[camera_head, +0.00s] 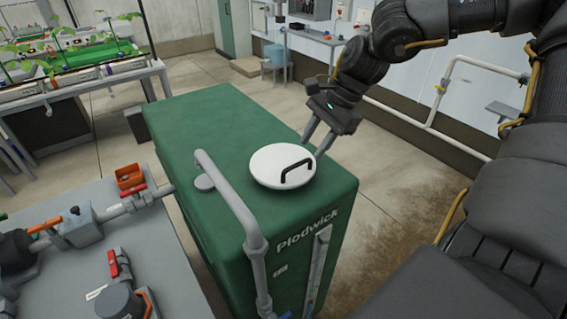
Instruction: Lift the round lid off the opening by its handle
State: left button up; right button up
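The round white lid (268,172) lies flat on top of the green tank (205,120), covering the opening, which is hidden. Its black bar handle (296,168) stands up on the lid's right half. My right gripper (317,147) is just behind and to the right of the lid, its two fingers apart and pointing down and left. The fingers hold nothing and are not around the handle. The near finger's tip appears close to the lid's rim; I cannot tell whether it touches. My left gripper is not in view.
A grey pipe (232,200) rises at the tank's front left and bends over its top. A grey bench (165,255) with valves and pipe fittings stands at the left. The tank top behind the lid is clear. White wall pipes (440,90) run at the right.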

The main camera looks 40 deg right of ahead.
aim_at(302, 161)
jog(key=shift+a+f, duration=0.15)
jog(key=p+x, duration=0.2)
jog(key=x, duration=0.2)
jog(key=shift+a, duration=0.15)
jog(key=shift+w+a+f+p, duration=0.1)
jog(key=shift+a+f+p, duration=0.05)
jog(key=shift+f+p, duration=0.15)
jog(key=shift+c, duration=0.5)
grip_shut()
